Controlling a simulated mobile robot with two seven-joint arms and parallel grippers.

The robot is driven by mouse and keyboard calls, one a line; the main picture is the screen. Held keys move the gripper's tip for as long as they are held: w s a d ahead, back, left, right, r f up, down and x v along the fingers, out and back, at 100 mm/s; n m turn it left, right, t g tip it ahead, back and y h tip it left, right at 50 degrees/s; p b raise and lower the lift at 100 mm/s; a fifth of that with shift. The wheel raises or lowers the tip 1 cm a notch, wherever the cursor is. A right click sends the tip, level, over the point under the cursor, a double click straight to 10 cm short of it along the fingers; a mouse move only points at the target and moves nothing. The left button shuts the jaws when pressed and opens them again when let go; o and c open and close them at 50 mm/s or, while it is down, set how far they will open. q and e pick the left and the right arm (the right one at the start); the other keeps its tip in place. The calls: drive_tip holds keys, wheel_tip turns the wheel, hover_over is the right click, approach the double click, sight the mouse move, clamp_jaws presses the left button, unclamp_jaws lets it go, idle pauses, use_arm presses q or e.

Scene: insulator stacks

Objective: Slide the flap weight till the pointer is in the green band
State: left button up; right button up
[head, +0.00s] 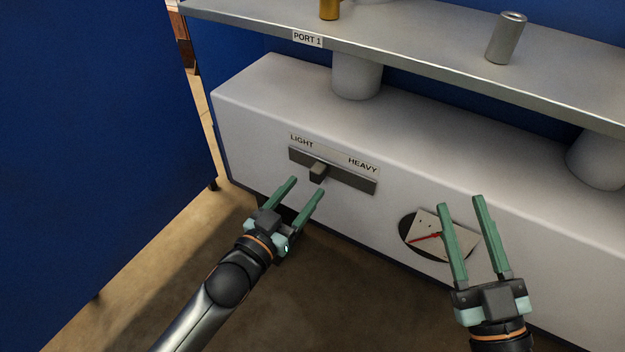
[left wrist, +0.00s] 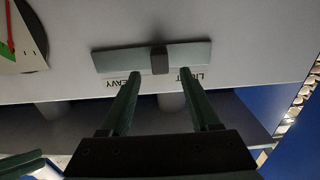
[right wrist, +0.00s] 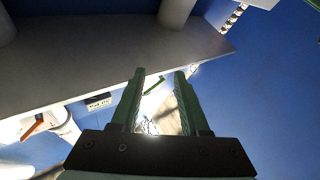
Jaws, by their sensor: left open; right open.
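The weight's dark slider knob (head: 318,172) stands out of a grey slotted plate (head: 355,183) marked LIGHT and HEAVY, nearer the LIGHT end. My left gripper (head: 307,186) is open in front of the knob. In the left wrist view the knob (left wrist: 159,60) shows centred between, and just beyond, the fingertips (left wrist: 160,74). In the left wrist view the dial's green area (left wrist: 30,60) shows beside the pointer (left wrist: 9,30). My right gripper (head: 460,202) is open and empty before the dial.
The long pale housing (head: 265,115) carries the slider and dial. Above it runs a grey shelf (head: 420,45) with a PORT 1 label, a metal can (head: 507,38) and a golden object (head: 330,8). A blue wall (head: 90,150) stands left. Floor below is clear.

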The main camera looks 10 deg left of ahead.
sight(314, 177)
use_arm(q)
drive_tip(key=shift+b+x, duration=0.35)
drive_tip(key=shift+x, duration=1.9)
use_arm(e)
drive_tip(key=shift+s+a+r+n+t+y, duration=0.1)
drive_tip(key=shift+s+r+n+t+y, duration=0.1)
drive_tip(key=shift+s+r+n+y, duration=0.4)
drive_tip(key=shift+s+a+r+n+t+y, duration=0.1)
drive_tip(key=shift+s+r+n+t+y, duration=0.2)
drive_tip(key=shift+r, duration=0.6)
drive_tip(key=shift+s+a+r+n+t+y, duration=0.1)
drive_tip(key=shift+s+r+n+y, duration=0.15)
drive_tip(key=shift+r+y, duration=0.4)
use_arm(q)
drive_tip(key=shift+c, duration=0.4)
use_arm(e)
drive_tip(key=shift+r, duration=0.1)
use_arm(q)
clamp_jaws()
